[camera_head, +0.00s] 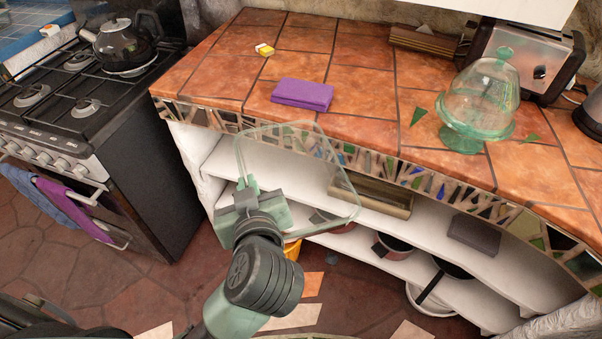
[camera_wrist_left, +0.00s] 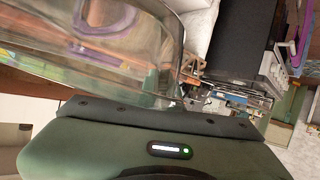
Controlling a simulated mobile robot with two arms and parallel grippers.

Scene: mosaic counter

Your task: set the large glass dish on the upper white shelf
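The large glass dish (camera_head: 295,170) is clear, with rounded corners and a faint green rim. It is tilted in the air in front of the counter's open shelves. My left gripper (camera_head: 246,188) is shut on its left side. In the left wrist view the dish (camera_wrist_left: 105,50) fills the upper left, close against the gripper. The upper white shelf (camera_head: 270,165) runs under the counter top, behind the dish and partly seen through it. Whether the dish touches the shelf I cannot tell. My right gripper is not in view.
A wooden tray (camera_head: 370,197) and a dark box (camera_head: 474,235) stand on the upper shelf. Pans (camera_head: 393,248) sit on the lower shelf. On the counter are a purple cloth (camera_head: 302,94), a green glass cake dome (camera_head: 480,100) and a toaster (camera_head: 525,55). The stove (camera_head: 90,100) stands left.

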